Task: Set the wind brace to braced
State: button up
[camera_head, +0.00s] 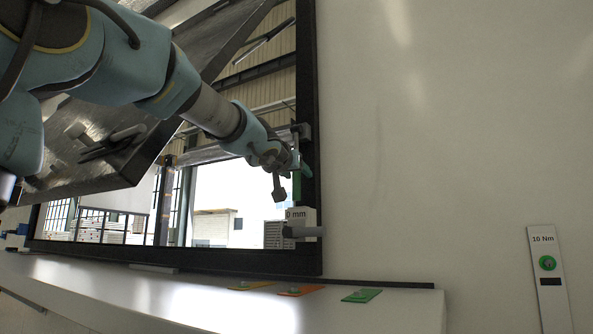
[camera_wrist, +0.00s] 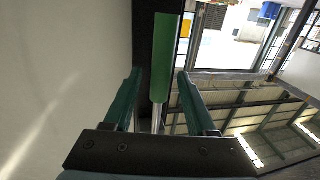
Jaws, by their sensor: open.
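A green handle (camera_wrist: 162,58) on a pale metal rod (camera_wrist: 157,118) runs along the dark frame post (camera_wrist: 143,40) in the wrist view. I take it for the wind brace lever; no label on it is readable. My gripper (camera_wrist: 159,75) is open, with one dark green finger on each side of the handle and a visible gap to both. In the head view my gripper (camera_head: 283,182) is at the right post (camera_head: 309,120) of the window frame. The green handle (camera_head: 296,186) shows there only as a small strip, partly hidden by my gripper.
A block marked "0 mm" (camera_head: 297,215) with a grey lever (camera_head: 304,232) sits just below my gripper. A tilted dark panel (camera_head: 90,170) fills the upper left. Yellow (camera_head: 252,286), orange (camera_head: 301,290) and green (camera_head: 361,296) tags lie on the ledge. A "10 Nm" plate (camera_head: 546,300) is at right.

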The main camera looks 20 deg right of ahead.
jog(key=shift+w+d, duration=0.1)
jog(key=shift+c, duration=0.2)
grip_shut()
dwell(1.3)
